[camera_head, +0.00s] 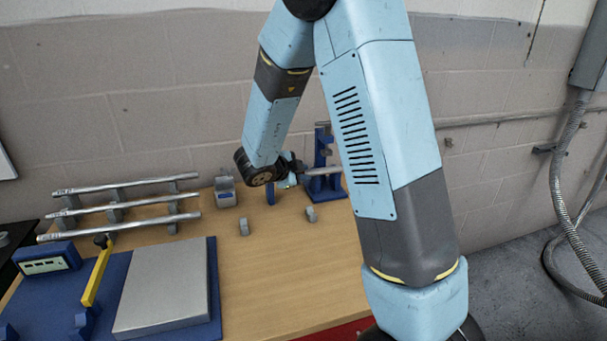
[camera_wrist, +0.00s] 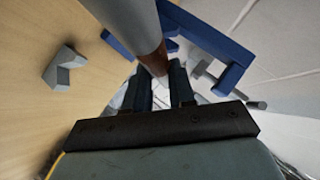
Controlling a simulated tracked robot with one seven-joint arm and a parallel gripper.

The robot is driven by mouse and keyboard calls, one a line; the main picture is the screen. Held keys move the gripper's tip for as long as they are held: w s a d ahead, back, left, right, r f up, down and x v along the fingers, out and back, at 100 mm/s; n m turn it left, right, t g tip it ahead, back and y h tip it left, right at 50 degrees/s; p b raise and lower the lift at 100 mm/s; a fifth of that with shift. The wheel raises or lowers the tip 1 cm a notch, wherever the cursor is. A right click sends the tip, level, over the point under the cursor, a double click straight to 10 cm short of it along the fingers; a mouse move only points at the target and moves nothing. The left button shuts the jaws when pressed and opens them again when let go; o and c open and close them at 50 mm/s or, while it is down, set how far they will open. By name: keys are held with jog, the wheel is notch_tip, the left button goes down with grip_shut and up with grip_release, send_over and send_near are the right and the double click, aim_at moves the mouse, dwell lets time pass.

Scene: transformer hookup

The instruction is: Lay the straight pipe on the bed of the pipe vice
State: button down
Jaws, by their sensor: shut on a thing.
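My gripper (camera_head: 289,178) is at the back of the bench, largely hidden behind my arm in the head view. Its dark fingers (camera_wrist: 159,82) are shut on a straight pipe (camera_wrist: 130,18), which runs toward the top of the wrist view and has a brownish section near the fingers. In the head view a short grey length of the pipe (camera_head: 322,171) shows beside the gripper, in front of the blue pipe vice (camera_head: 322,144). The vice frame (camera_wrist: 232,72) lies just right of the pipe in the wrist view. I cannot tell whether the pipe touches the bed.
Several grey V-shaped blocks (camera_head: 310,213) stand on the wooden bench (camera_head: 275,280); one (camera_wrist: 62,68) shows in the wrist view. A rack (camera_head: 116,213) carries three pipes (camera_head: 118,226) at left. A flat grey plate (camera_head: 165,285) lies in front of it.

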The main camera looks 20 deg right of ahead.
jog(key=shift+w+f, duration=0.35)
jog(key=shift+w, duration=0.45)
jog(key=shift+w+f, duration=0.4)
jog(key=shift+w, duration=0.45)
jog(key=shift+w+f, duration=0.35)
jog(key=shift+w, duration=0.45)
jog(key=c, duration=0.9)
grip_release()
jog(key=shift+o, duration=0.2)
jog(key=v, duration=1.3)
jog(key=shift+s+a, duration=0.2)
jog(key=shift+a, duration=0.15)
jog(key=shift+r, duration=0.15)
